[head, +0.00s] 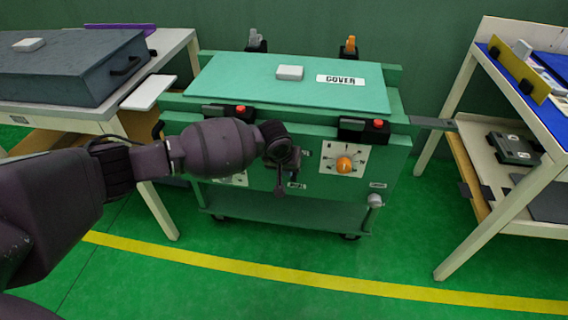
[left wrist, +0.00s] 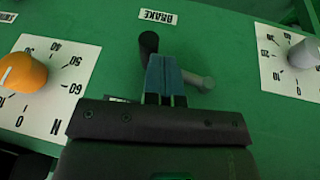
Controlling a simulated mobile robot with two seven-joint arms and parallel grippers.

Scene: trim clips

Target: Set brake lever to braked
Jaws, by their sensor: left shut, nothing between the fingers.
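The brake lever shows in the left wrist view as a black grip (left wrist: 148,43) and a grey rod end (left wrist: 200,81). Its middle is hidden behind my left gripper's fingers. The BRAKE label (left wrist: 158,17) is on the green panel near the black grip. My left gripper (left wrist: 163,62) is shut, with its blue fingers together and nothing between them. It overlaps the lever in this view; I cannot tell whether they touch. In the head view my left gripper (head: 281,168) is in front of the green cart's panel and covers most of the lever area. My right gripper is not in view.
The green cart (head: 290,212) carries an orange dial (head: 344,164) right of my gripper; a grey dial (left wrist: 304,54) shows in the wrist view. Tables (head: 158,207) stand on both sides. The floor (head: 330,285) in front is clear.

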